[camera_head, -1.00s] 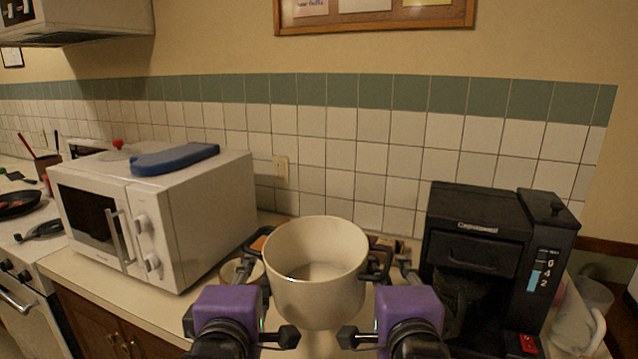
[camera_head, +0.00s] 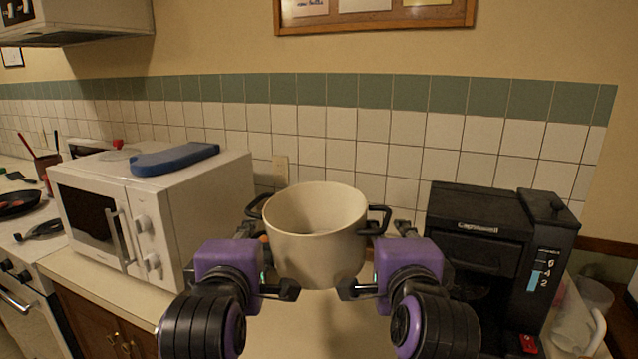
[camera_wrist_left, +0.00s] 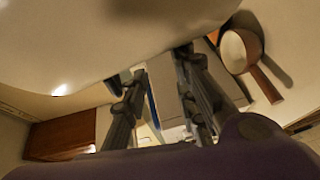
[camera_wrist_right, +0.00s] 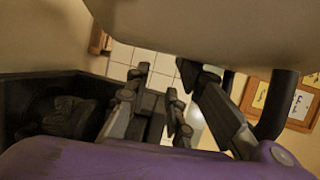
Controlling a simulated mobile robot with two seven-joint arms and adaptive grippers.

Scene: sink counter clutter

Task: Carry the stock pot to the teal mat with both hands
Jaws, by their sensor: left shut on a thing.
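The cream stock pot (camera_head: 316,240) is upright and raised above the counter between my two grippers, its black handles to the left and right. My left gripper (camera_head: 262,256) is shut on the pot at its left side. My right gripper (camera_head: 376,258) is at the pot's right side and appears shut on it. The exact grip on each handle is partly hidden. The pot's pale wall fills the top of the left wrist view (camera_wrist_left: 110,40) and right wrist view (camera_wrist_right: 210,30). I cannot make out a teal mat.
A white microwave (camera_head: 190,215) with a blue item (camera_head: 175,159) on top stands left. A black coffee maker (camera_head: 490,245) and a clear jug (camera_head: 580,320) stand right. A small brown-handled pan (camera_wrist_left: 240,50) sits on the counter. The tiled wall is behind.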

